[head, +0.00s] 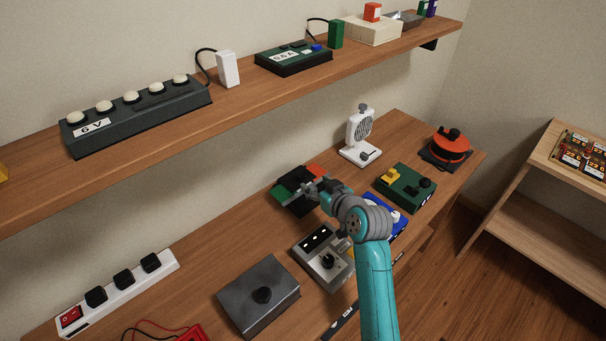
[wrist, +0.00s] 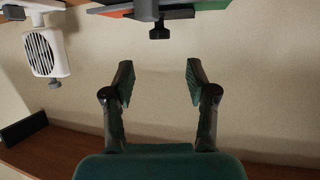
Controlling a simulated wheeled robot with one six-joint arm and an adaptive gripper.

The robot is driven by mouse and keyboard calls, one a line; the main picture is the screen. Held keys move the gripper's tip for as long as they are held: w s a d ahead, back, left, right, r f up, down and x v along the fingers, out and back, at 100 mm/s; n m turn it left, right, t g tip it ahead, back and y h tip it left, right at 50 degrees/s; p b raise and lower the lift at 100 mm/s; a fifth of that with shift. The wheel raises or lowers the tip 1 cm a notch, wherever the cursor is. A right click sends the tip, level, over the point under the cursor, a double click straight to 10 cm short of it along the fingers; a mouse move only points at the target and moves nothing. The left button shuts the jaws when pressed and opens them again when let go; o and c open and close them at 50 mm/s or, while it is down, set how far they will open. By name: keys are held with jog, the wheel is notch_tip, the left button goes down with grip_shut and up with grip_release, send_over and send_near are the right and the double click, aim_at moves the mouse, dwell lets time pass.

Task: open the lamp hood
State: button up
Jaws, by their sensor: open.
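No part is clearly recognisable as a lamp hood. The nearest thing to my gripper (head: 312,190) is a low black device with green and red panels (head: 287,187) on the lower bench. The arm covers part of it in the head view. In the wrist view, its green panel (wrist: 203,4) and a small black knob (wrist: 159,32) show at the top edge. My gripper (wrist: 158,82) is open with nothing between its fingers. The knob lies beyond the fingertips, roughly centred between them, and appears apart from them.
A white fan-like unit (head: 360,136) stands behind on the bench. A shelf (head: 225,112) with several devices runs above.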

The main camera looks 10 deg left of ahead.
aim_at(302, 174)
jog(key=x, duration=0.8)
jog(key=shift+w, duration=0.15)
jog(key=shift+f, duration=0.1)
grip_shut()
